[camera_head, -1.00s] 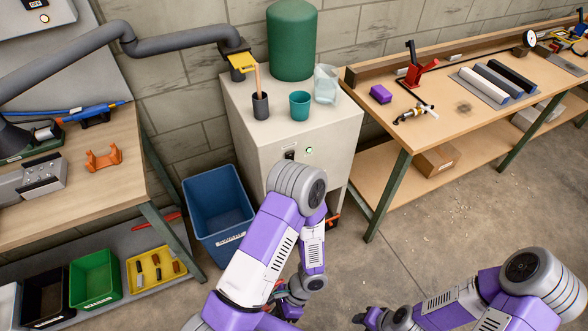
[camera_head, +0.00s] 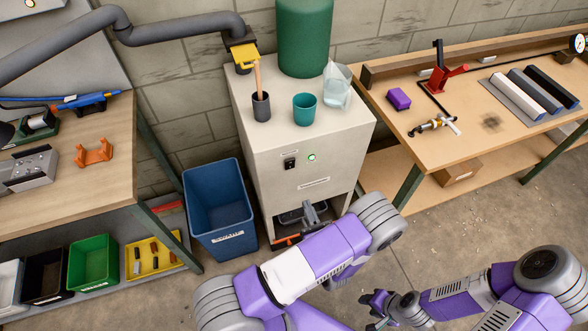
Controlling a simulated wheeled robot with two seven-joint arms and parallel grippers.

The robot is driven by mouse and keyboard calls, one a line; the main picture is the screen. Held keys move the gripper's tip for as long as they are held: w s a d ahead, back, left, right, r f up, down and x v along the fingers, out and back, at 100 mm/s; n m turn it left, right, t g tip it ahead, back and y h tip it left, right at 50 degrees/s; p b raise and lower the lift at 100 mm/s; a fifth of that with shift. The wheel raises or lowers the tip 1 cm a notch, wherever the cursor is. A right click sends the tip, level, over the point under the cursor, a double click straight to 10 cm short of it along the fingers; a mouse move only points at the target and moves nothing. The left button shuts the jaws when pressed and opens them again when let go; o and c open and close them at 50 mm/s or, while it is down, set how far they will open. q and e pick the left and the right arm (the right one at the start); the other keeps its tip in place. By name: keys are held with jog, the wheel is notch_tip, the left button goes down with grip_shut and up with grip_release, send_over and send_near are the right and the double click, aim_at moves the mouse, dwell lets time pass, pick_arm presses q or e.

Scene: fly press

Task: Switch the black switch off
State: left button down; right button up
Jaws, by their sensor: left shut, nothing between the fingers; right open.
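The black switch (camera_head: 290,163) sits on the upper front of the pale cabinet (camera_head: 330,172), beside a lit green lamp (camera_head: 311,157). Its rocker position is too small to tell. My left gripper (camera_head: 309,211) shows as a small grey shape in front of the cabinet's lower part, below the switch and apart from it. It is shut and empty, and my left arm hides the wrist behind it. My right gripper (camera_head: 375,308) is open and empty above the floor at the lower middle.
A grey cup (camera_head: 261,107), a teal cup (camera_head: 304,110), a clear bag (camera_head: 337,88) and a green cylinder (camera_head: 304,38) stand on the cabinet. A blue bin (camera_head: 216,207) stands left of it. Workbenches flank both sides. The floor at right is clear.

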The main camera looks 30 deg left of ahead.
aim_at(290, 163)
pick_arm(q)
jog(key=b+x, duration=0.1)
jog(key=x, duration=1.3)
jog(key=shift+a, duration=0.1)
